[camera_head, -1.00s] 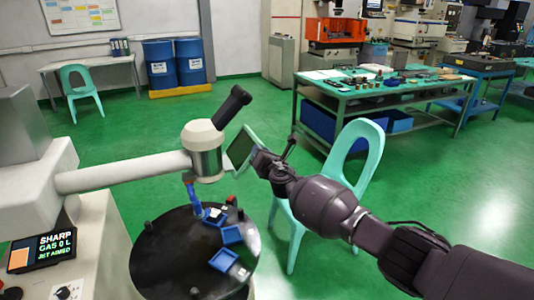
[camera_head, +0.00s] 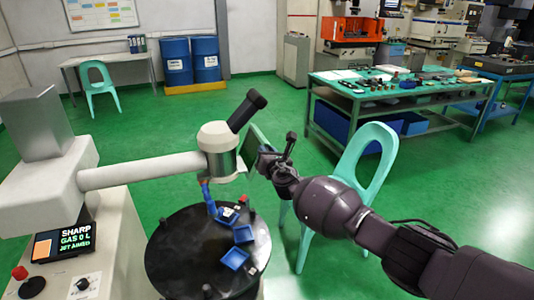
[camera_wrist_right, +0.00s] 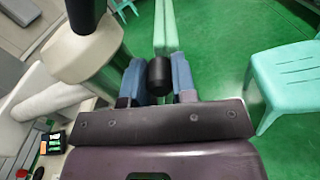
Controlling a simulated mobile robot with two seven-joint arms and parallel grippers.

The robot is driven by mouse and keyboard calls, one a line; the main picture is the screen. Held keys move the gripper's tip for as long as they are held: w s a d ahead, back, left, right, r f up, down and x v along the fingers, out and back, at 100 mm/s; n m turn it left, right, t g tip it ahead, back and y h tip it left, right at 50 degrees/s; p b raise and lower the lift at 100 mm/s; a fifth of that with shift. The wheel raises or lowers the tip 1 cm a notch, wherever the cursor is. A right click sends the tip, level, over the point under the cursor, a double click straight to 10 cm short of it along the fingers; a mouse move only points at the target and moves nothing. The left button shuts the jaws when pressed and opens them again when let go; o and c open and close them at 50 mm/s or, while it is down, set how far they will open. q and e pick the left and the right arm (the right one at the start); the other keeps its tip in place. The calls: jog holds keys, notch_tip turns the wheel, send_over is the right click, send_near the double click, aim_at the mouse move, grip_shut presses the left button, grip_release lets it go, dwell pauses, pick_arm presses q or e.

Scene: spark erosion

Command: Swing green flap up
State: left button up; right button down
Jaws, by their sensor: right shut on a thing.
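The green flap (camera_head: 262,136) hangs at the right side of the machine's white and metal head in the head view, tilted. In the right wrist view the flap (camera_wrist_right: 166,28) shows nearly edge-on as a narrow pale green strip. My right gripper (camera_head: 265,160) is at the flap's near lower part. In the wrist view its two blue fingers (camera_wrist_right: 159,80) stand either side of a black cylindrical knob (camera_wrist_right: 158,72) at the flap's near end. The fingers partly hide the grip. My left gripper is out of view.
Below the head is a round black table (camera_head: 175,262) with blue blocks (camera_head: 233,259) and a blue nozzle (camera_head: 208,197). A pale green chair (camera_head: 372,165) stands close behind my right arm. A workbench (camera_head: 440,97) is farther back. Open green floor lies between.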

jog(key=c, duration=0.9)
grip_release()
jog(key=shift+a, duration=0.1)
jog(key=shift+s+d+p, duration=0.25)
jog(key=shift+s+p, duration=0.1)
jog(key=shift+s, duration=0.05)
jog(key=shift+p+v, duration=1.5)
jog(key=shift+v, duration=3.5)
jog(key=shift+a, duration=0.1)
